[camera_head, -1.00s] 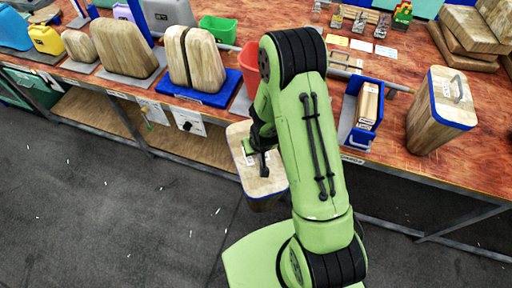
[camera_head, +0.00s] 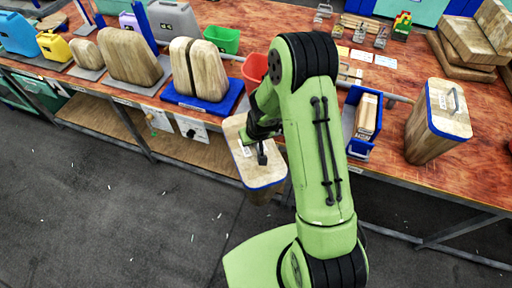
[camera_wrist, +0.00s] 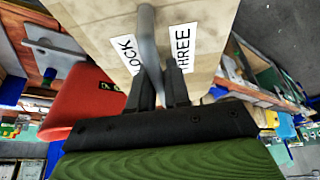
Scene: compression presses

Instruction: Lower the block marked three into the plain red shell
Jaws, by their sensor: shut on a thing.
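The block marked three (camera_head: 262,178) is a wooden block with a blue rim around its top and a metal handle. In the wrist view its top (camera_wrist: 205,22) shows labels reading "BLOCK" and "THREE". My gripper (camera_head: 262,150) is shut on its handle (camera_wrist: 149,45) and holds the block in the air in front of the table edge. A red shell (camera_head: 256,68) stands on the table just behind my arm, partly hidden by it.
A second wooden block with a handle (camera_head: 438,120) stands on the table at the right. A blue bin (camera_head: 358,148) holds wooden pieces. A green container (camera_head: 221,38) and a split wooden form on a blue base (camera_head: 205,102) stand left of the red shell.

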